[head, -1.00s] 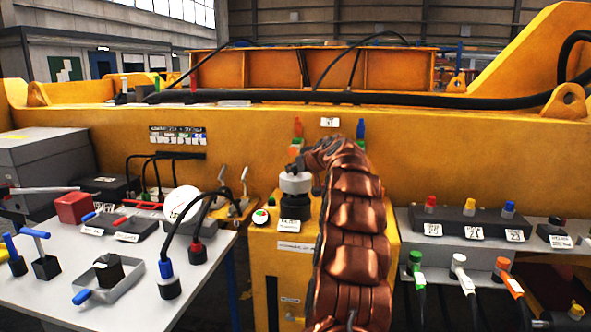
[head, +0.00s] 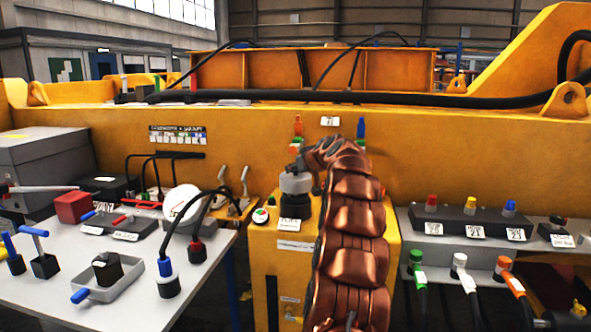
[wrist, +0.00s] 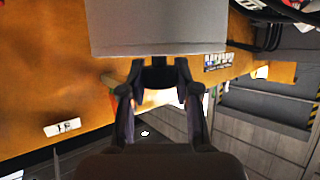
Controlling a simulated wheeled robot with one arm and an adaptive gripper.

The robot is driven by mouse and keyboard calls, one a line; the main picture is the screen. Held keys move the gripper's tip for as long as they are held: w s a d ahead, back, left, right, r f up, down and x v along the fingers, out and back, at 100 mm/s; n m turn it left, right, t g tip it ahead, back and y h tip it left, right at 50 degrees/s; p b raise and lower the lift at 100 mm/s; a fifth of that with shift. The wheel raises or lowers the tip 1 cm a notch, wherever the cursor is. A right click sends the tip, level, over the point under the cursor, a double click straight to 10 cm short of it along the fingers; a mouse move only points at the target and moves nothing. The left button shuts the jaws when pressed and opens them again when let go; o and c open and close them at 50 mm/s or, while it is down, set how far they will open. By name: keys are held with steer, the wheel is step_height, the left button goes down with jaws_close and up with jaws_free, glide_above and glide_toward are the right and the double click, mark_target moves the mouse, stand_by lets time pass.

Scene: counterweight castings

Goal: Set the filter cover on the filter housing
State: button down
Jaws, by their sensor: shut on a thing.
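The filter cover (head: 295,184) is a light grey round cap in the head view. My gripper (head: 298,166) comes down on its top and is shut on it. In the wrist view the grey cover (wrist: 157,28) fills the top middle, right past the fingertips of my gripper (wrist: 158,68). The filter housing (head: 294,207) is the dark round body directly below the cover, on top of a yellow cabinet. The cover is upright and lined up over it. I cannot tell whether they touch. My arm hides the right side of the cabinet.
A grey table (head: 130,300) at left holds switches, cables and a white round thing (head: 182,203). A shelf (head: 455,250) with coloured connectors stands at right. The yellow beam wall (head: 430,155) closes off the back.

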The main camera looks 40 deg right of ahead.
mark_target(298, 177)
steer(key=shift+f+b, duration=1.8)
steer(key=shift+b, duration=0.1)
steer(key=c, duration=0.8)
jaws_free()
steer(key=shift+o, duration=0.2)
steer(key=shift+s, duration=0.1)
steer(key=v, duration=1.2)
steer(key=shift+d, duration=0.1)
